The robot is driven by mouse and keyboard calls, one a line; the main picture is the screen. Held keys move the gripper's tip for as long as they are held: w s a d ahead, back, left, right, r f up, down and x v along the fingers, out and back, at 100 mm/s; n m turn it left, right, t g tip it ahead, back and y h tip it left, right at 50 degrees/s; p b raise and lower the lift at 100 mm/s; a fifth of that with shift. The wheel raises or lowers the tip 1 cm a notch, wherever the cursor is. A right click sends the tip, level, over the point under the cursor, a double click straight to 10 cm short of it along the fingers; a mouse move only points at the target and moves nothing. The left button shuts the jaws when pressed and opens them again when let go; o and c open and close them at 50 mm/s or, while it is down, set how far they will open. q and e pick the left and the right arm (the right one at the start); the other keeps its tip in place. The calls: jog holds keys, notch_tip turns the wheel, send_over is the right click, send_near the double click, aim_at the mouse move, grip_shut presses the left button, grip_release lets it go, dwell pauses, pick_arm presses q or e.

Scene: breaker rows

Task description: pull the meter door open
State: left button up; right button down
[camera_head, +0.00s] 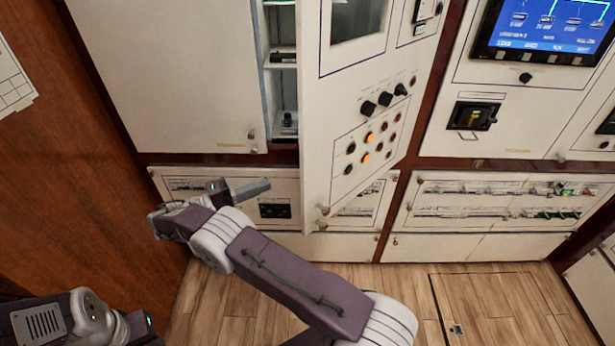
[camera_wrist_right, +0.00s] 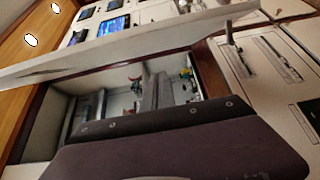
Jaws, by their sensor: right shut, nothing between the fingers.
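The meter door (camera_head: 352,104), a cream panel with a dark window, black knobs and lit buttons, stands swung out from its cabinet in the head view. The open interior (camera_head: 284,75) with shelves shows at its left. My right gripper (camera_head: 262,186) is shut and empty, left of the door's lower part and in front of the lower panels, apart from the door in the picture. My left gripper is out of view.
A closed cream door (camera_head: 165,70) is left of the opening. Low panels (camera_head: 475,247) run along the bottom, above the wooden floor (camera_head: 400,300). A brown wood wall (camera_head: 90,150) bounds the left. A blue screen (camera_head: 548,25) is at upper right.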

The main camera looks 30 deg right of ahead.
aim_at(303, 182)
jog(key=s+d+p, duration=0.1)
jog(key=d+p, duration=0.1)
jog(key=d, duration=0.1)
jog(key=s+d+p, duration=0.1)
jog(key=d+p, duration=0.1)
jog(key=d, duration=0.2)
jog(key=s+d+p, duration=0.1)
jog(key=d+p, duration=0.2)
jog(key=shift+d+r, duration=0.15)
jog(key=shift+d, duration=0.1)
jog(key=shift+s+d, duration=0.1)
jog(key=shift+s, duration=0.4)
